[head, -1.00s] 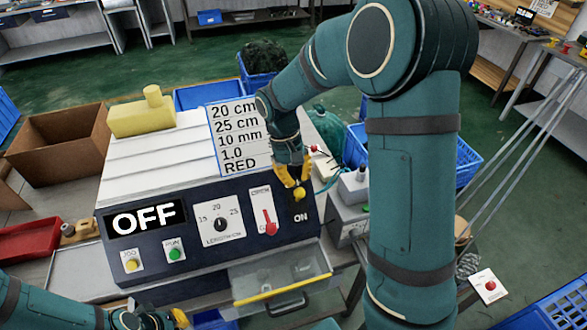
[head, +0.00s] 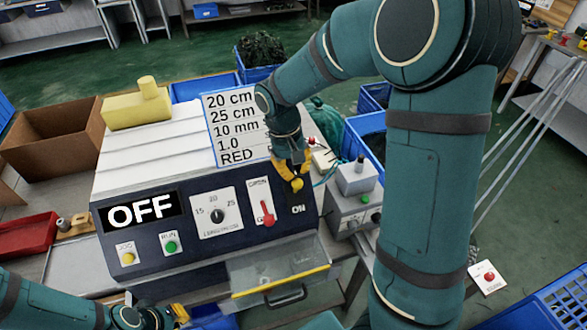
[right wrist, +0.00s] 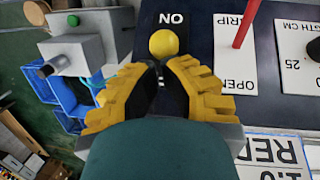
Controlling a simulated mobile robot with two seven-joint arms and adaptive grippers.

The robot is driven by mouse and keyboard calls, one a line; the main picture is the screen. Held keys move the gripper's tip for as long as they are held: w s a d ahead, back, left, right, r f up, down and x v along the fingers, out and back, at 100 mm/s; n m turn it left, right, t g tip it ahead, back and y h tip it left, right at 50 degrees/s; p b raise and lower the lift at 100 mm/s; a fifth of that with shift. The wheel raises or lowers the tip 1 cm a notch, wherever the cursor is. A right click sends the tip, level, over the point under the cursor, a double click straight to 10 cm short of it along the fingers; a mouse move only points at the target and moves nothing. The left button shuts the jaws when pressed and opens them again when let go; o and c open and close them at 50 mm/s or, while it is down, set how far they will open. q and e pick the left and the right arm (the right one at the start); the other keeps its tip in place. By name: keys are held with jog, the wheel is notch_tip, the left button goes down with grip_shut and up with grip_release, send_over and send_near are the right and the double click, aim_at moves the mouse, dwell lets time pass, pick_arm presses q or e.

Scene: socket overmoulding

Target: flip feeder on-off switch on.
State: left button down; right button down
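The feeder's dark front panel (head: 150,243) carries an "OFF" display (head: 140,211). The on-off switch has a round yellow knob (head: 297,184) at the panel's right, above the "ON" label (head: 298,209). The knob shows in the right wrist view (right wrist: 163,43) just beyond my fingertips. My right gripper (head: 291,170) is at the knob, its yellow fingers brought together (right wrist: 158,75); I cannot tell whether they touch the knob, and nothing shows held. My left gripper (head: 180,314) is low at the bottom left, mostly hidden, its opening unclear.
Beside the switch is a red lever (head: 267,214), then a dial (head: 217,216) and green (head: 170,247) and yellow (head: 127,258) buttons. A clear drawer (head: 280,275) juts out below. A grey box with buttons (head: 357,195) stands close right. A sign (head: 236,130) stands behind.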

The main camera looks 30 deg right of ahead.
aim_at(300, 188)
pick_arm(q)
jog(key=shift+f, duration=0.2)
pick_arm(e)
jog(key=shift+s, duration=0.1)
